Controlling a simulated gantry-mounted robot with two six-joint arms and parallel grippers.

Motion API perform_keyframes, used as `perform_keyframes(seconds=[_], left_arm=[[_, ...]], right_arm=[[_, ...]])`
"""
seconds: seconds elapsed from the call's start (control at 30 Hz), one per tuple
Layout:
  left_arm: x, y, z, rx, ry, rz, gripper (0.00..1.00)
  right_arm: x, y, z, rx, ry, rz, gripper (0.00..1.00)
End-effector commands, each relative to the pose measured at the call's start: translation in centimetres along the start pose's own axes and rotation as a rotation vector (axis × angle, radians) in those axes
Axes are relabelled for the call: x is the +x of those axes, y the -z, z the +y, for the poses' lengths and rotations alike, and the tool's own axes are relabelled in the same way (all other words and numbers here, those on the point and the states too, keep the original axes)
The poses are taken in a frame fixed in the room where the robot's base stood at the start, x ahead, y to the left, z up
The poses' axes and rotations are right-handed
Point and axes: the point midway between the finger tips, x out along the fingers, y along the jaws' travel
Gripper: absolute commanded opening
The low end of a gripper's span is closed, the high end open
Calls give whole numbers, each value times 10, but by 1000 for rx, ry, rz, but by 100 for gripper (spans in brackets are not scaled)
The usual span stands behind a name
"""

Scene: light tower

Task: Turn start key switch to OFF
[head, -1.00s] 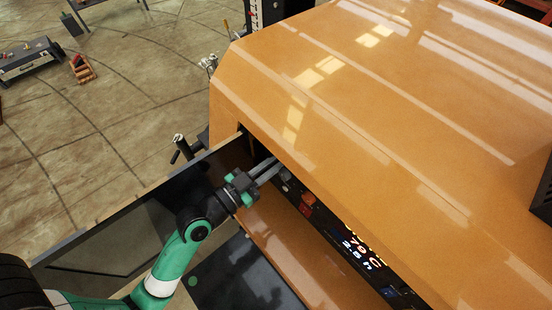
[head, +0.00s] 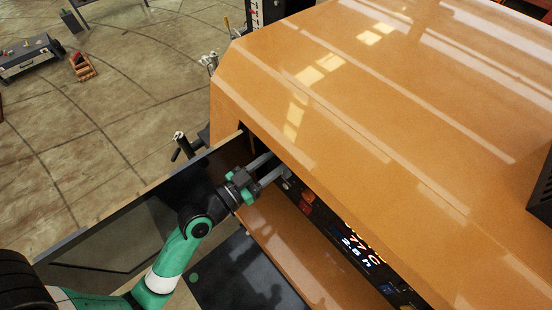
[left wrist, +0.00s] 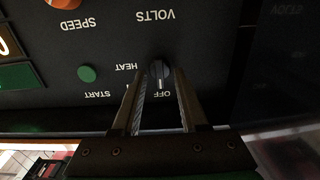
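The start key switch (left wrist: 160,72) is a small dark round knob on the black control panel, upside down in the left wrist view. The labels OFF (left wrist: 160,94), HEAT and START sit around it. A pale mark on the knob appears to face OFF. My left gripper (left wrist: 161,76) is open, with one finger on each side of the knob. I cannot tell if either finger touches it. In the head view the left gripper (head: 275,166) reaches in under the orange hood, and the switch is mostly hidden. My right gripper is not in view.
A green button (left wrist: 87,73) is beside the switch, with an orange knob (left wrist: 62,2) farther off. The lit display (head: 358,248) is along the panel. The orange hood (head: 370,110) overhangs the panel. An open dark door (head: 130,215) stands left of my arm.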

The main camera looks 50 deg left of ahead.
Motion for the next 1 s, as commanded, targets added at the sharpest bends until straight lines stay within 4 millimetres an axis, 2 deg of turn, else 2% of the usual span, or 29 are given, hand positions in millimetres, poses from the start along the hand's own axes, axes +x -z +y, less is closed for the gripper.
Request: perform_keyframes(seconds=[0.33,0.47,0.57,0.83,1.0], left_arm=[[0,1,0,1,0,1,42],[-8,-1,-1,1,2,0,42],[-25,-2,-1,0,2,-1,42],[-92,-5,-1,-2,6,-1,42],[-111,-1,-1,-1,4,-4,42]], right_arm=[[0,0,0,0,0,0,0],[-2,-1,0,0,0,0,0],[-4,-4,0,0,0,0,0],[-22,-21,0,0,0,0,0],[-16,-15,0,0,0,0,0]])
